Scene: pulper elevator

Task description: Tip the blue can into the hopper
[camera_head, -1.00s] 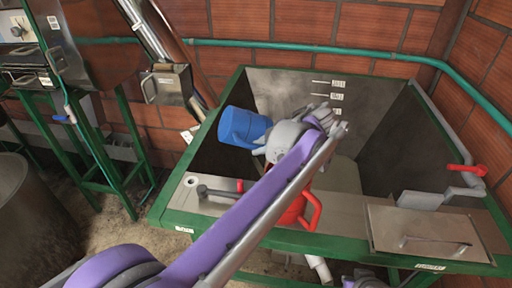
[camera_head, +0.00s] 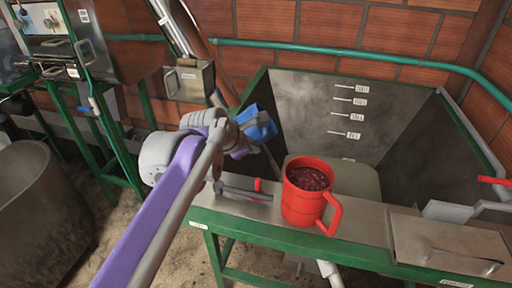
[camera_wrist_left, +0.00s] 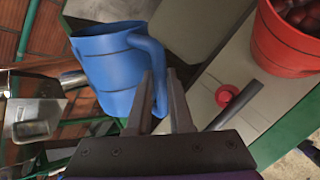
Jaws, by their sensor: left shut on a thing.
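The blue can (camera_head: 257,126) is in my left gripper (camera_head: 246,122), near the left side of the hopper (camera_head: 300,95). In the left wrist view, the fingers (camera_wrist_left: 160,102) are shut on the handle of the blue can (camera_wrist_left: 108,65). The can looks tilted, and its inside is hidden from both cameras. The hopper is a steel tank with a green frame and level marks on its back wall. My right gripper is not in view.
A red can (camera_head: 303,195) full of dark red fruit stands on the hopper's front ledge (camera_head: 362,222). A dark bar with a red knob (camera_head: 257,185) lies left of it. A steel lid (camera_head: 450,245) is at the right. A grey drum (camera_head: 40,200) stands far left.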

